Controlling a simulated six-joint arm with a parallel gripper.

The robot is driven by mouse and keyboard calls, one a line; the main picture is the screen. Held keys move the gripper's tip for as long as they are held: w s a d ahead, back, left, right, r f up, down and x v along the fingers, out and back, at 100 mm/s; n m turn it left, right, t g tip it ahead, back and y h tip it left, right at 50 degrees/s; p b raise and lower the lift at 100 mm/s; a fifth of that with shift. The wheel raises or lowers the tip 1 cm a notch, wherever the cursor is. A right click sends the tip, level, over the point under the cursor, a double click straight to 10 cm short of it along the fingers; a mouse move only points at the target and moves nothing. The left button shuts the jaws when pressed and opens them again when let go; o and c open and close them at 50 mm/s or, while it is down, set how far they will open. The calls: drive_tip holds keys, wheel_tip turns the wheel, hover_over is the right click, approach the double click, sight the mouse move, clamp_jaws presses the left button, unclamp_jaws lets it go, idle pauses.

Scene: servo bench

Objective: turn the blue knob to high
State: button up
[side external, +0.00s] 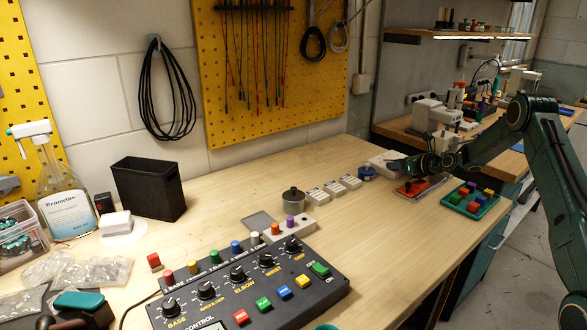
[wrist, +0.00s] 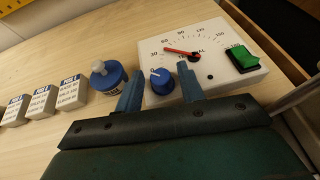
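The blue knob (wrist: 161,82) sits on the lower left of a white meter panel (wrist: 222,85). Its white pointer mark faces the upper left in the wrist view. My gripper (wrist: 159,72) is open, with one finger on each side of the knob and visible gaps between. Whether the fingers are level with the knob or above it is unclear. The panel's red needle (wrist: 180,52) points left, near the 30 to 60 marks. In the side view my gripper (side external: 412,168) is beside the white panel (side external: 382,160); the knob is not discernible there.
A green rocker switch (wrist: 243,58) is on the panel's right. A blue-and-white jar (wrist: 107,78) stands close left of my gripper, with several white labelled boxes (wrist: 72,92) beyond. A red tray (side external: 421,187) and a green block tray (side external: 470,200) are near the bench's right edge.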

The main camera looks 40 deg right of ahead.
drive_tip(key=c, duration=0.7)
drive_tip(key=shift+m, duration=0.3)
drive_tip(key=shift+w+a+m+g+h, duration=0.15)
drive_tip(key=shift+m+g+h, duration=0.25)
drive_tip(key=shift+m+h, duration=0.95)
drive_tip(key=shift+h, duration=0.55)
drive_tip(key=o, duration=1)
drive_tip(key=shift+s+r, duration=0.1)
drive_tip(key=shift+s, duration=0.1)
